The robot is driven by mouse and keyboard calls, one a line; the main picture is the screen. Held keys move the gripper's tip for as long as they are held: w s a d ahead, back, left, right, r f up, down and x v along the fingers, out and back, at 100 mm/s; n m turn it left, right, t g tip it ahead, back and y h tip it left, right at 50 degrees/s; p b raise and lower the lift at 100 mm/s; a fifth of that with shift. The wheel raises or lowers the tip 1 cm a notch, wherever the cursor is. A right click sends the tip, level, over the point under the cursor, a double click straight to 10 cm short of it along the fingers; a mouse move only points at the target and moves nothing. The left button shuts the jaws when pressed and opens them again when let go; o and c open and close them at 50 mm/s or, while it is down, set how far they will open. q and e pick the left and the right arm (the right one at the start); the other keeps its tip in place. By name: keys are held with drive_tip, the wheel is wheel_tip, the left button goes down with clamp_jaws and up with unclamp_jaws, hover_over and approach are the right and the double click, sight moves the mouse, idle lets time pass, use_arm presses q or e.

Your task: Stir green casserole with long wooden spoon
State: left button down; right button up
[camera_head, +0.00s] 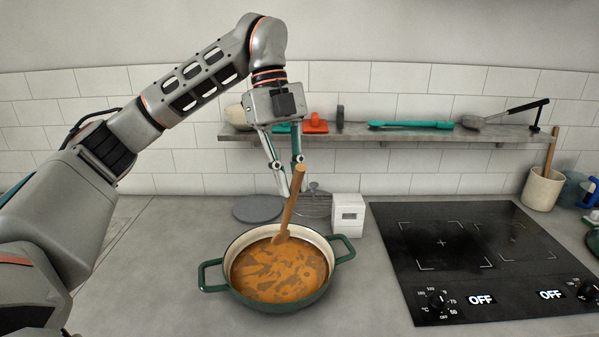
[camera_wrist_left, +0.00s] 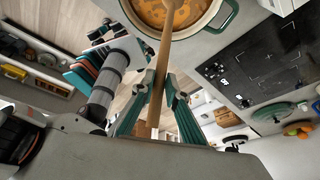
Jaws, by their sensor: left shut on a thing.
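The green casserole (camera_head: 283,303) stands on the grey counter, full of orange-brown stew (camera_head: 278,270) with darker pieces. The long wooden spoon (camera_head: 289,210) stands steeply tilted in it, its lower end at the stew near the far side. My left gripper (camera_head: 295,190) is above the pot, shut on the upper part of the spoon's handle. In the left wrist view the spoon (camera_wrist_left: 165,50) runs from between the green-padded fingers (camera_wrist_left: 158,88) to the casserole (camera_wrist_left: 217,22). The spoon's tip is hidden in the stew. My right gripper is not in view.
A black cooktop (camera_head: 470,250) lies to the right, its displays reading OFF. A shelf (camera_head: 400,134) with utensils runs along the wall. The counter left of the pot is clear.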

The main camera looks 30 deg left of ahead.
use_arm(q)
drive_tip(key=shift+s, duration=0.1)
drive_tip(key=shift+s+r, duration=0.15)
drive_tip(key=shift+s, duration=0.15)
drive_tip(key=shift+w, duration=0.1)
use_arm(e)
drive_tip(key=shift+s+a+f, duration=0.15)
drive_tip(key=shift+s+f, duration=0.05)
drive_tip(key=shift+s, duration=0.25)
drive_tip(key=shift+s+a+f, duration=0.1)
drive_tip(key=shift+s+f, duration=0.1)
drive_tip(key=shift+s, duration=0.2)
